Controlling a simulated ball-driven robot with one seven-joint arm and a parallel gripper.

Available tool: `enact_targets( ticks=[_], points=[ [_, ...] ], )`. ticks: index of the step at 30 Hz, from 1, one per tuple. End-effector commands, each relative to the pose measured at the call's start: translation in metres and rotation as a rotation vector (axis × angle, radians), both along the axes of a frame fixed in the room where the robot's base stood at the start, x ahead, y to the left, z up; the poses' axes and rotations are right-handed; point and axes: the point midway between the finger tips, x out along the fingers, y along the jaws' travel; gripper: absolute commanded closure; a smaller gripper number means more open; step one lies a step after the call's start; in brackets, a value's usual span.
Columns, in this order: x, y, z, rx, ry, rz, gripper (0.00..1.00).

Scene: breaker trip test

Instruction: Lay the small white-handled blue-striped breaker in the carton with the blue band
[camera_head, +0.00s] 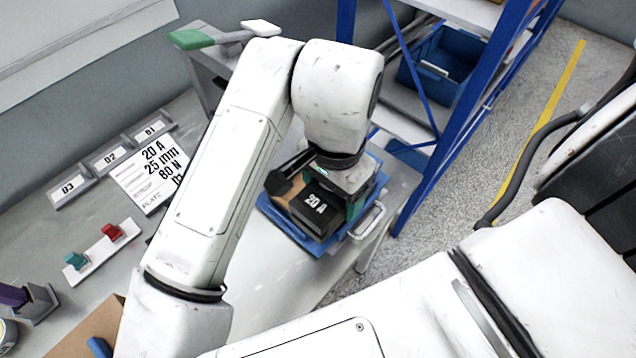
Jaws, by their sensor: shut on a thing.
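My gripper (333,192) is seen from above over a blue tray (277,222) at the right end of the bench. It is shut on a black breaker (316,208) marked "20 A". The breaker's handle and any blue stripe are not visible. Whether it touches what is below cannot be told. Brown cardboard (282,201) shows beside the breaker, inside the tray's outline. Another brown cardboard piece (80,334) with a blue patch (99,347) shows at the lower left, partly hidden by my arm. I cannot tell which one is the carton with the blue band.
A white strip (92,252) bears red and teal parts. A blue rack (462,120) holding a blue bin (445,65) stands beyond the tray. Open floor lies right of it.

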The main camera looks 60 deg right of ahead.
Motion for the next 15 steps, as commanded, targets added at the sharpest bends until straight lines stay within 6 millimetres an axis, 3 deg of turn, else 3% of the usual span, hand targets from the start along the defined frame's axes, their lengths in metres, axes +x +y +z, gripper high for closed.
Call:
enact_targets(
  ticks=[6,15],
  points=[
    [0.029,-0.036,-0.017,0.002,0.002,-0.001,0.79],
    [0.052,-0.063,-0.063,0.000,0.002,0.000,0.79]
  ],
)
